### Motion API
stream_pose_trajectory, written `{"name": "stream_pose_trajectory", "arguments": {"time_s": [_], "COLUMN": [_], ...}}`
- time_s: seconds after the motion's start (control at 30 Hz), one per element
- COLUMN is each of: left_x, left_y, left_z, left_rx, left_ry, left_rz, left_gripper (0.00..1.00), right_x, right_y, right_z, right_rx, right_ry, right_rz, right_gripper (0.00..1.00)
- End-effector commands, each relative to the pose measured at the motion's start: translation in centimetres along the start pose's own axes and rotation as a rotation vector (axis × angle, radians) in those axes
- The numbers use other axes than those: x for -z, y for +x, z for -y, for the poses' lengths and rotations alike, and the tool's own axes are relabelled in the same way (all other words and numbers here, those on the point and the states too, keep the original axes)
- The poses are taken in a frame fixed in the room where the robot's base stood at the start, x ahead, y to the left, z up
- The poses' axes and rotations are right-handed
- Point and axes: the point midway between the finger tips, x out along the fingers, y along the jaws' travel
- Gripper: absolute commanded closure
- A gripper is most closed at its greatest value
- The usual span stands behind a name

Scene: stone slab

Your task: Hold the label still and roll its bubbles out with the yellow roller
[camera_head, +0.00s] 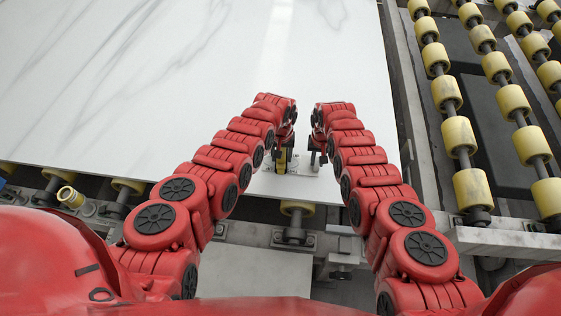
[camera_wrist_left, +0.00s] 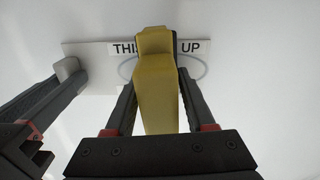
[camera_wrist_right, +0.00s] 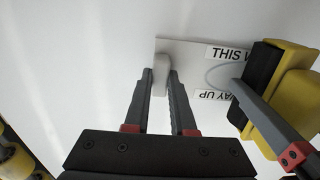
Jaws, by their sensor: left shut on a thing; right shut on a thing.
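The label (camera_wrist_left: 102,66) lies on the white stone slab near its front edge; its printed words "THIS" and "UP" show in the left wrist view. My left gripper (camera_wrist_left: 155,92) is shut on the yellow roller (camera_wrist_left: 155,70), whose head covers the label's middle. The roller's black and yellow parts also show in the right wrist view (camera_wrist_right: 290,85). I cannot tell whether it touches the label. My right gripper (camera_wrist_right: 161,82) is shut on a light grey block (camera_wrist_right: 161,64) at the label's other end. Any bubbles are hidden or too small to see.
The white stone slab (camera_head: 150,80) is wide and clear beyond the label. Yellow conveyor rollers (camera_head: 458,135) run along a metal frame at the right. More yellow rollers (camera_head: 297,208) lie below the slab's front edge.

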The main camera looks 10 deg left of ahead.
Motion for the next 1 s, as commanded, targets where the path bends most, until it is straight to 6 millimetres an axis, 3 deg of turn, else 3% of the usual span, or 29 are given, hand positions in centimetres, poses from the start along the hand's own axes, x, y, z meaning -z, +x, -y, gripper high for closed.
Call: {"name": "stream_pose_trajectory", "arguments": {"time_s": [1.0], "left_x": [0.4], "left_y": [0.6], "left_z": [5.1], "left_rx": [-0.002], "left_ry": [-0.001], "left_rz": [-0.002], "left_gripper": [1.00], "right_x": [0.0], "right_y": [0.0], "right_z": [0.0], "right_rx": [0.000], "right_ry": [0.000], "right_rz": [0.000], "right_gripper": [1.00]}}
